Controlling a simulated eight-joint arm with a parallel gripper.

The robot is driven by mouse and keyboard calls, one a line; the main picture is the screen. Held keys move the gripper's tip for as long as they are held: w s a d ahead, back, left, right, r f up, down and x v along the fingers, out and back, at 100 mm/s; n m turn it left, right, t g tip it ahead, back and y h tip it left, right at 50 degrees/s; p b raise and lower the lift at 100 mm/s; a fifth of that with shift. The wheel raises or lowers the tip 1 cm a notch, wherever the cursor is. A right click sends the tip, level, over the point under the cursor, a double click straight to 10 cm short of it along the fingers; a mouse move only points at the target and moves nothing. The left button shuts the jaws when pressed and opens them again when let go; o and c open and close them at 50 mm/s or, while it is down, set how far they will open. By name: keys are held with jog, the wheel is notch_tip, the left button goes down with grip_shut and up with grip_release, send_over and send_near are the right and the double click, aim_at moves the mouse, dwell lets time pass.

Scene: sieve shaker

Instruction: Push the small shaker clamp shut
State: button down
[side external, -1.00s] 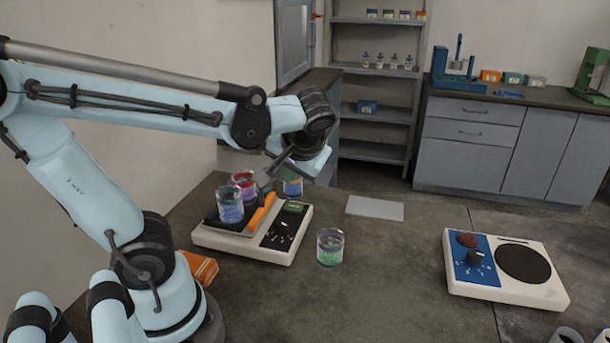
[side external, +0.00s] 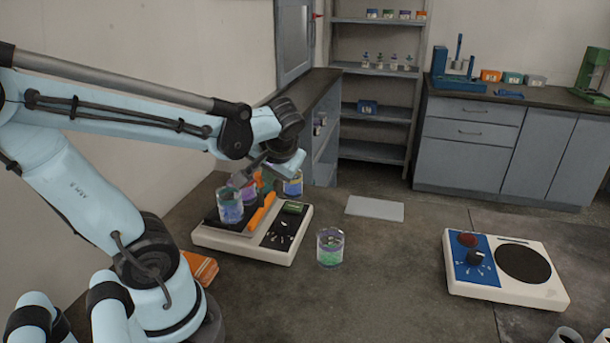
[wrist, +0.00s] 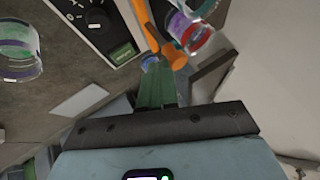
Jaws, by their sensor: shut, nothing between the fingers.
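The small shaker (side external: 218,241) is a white box with a dark plate and a dark control panel, left of centre in the side view. Its orange clamp bar (side external: 262,212) slants upward between the jars and the panel. In the wrist view the orange clamp (wrist: 146,27) runs down beside a jar, with a rounded orange end near my fingertips.
A blue-purple jar (side external: 230,207) stands on the shaker plate, with a purple-red one close behind. Another jar (side external: 292,184) stands at the shaker's back. A green-filled jar (side external: 330,247) stands to its right.

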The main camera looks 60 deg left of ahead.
jog(key=shift+s+a, duration=1.15)
jog(key=shift+w+d, duration=0.2)
jog(key=shift+d, duration=0.2)
jog(key=w+d+f+v, duration=0.1)
jog(key=d+v, duration=0.1)
jog(key=v, duration=0.9)
jog(key=w+d+f+m+t+h, duration=0.6)
jog(key=d+f+m+h, duration=0.1)
jog(key=d+f, duration=0.1)
jog(key=shift+f, duration=0.35)
